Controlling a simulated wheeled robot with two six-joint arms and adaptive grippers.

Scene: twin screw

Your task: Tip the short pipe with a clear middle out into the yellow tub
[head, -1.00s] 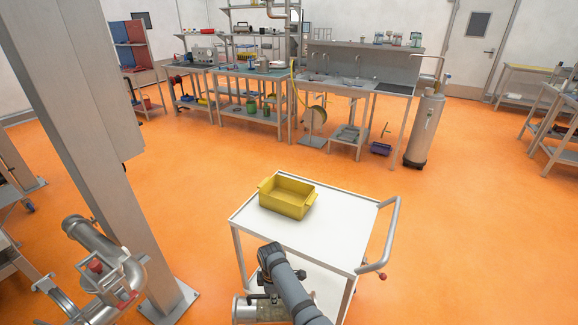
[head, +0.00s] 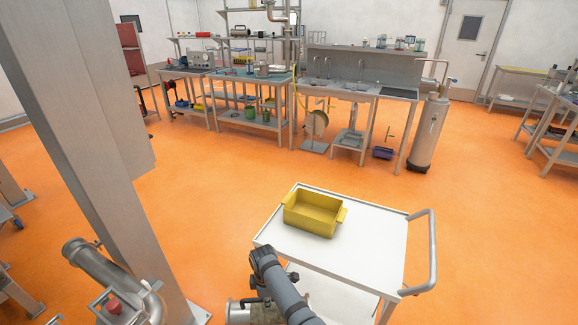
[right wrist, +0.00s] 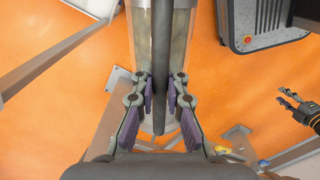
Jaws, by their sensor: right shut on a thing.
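The yellow tub (head: 312,216) stands upright on the white top of a trolley, its inside partly visible and looking empty. My right gripper (head: 258,300) is at the bottom of the head view, short of the trolley's near edge. It holds the short pipe with a clear middle (head: 236,313), which lies roughly level there, partly hidden by my arm. In the right wrist view the fingers of my right gripper (right wrist: 161,88) are shut on a dark bar along the pipe's clear section (right wrist: 178,35). My left gripper (right wrist: 281,98) shows at the right of that view, fingers apart, empty.
The white trolley (head: 370,250) has a push handle (head: 432,250) at its right. A thick grey column (head: 90,130) rises at the left, near metal pipework (head: 100,270). Benches and a gas cylinder (head: 428,130) stand at the back. Orange floor between is clear.

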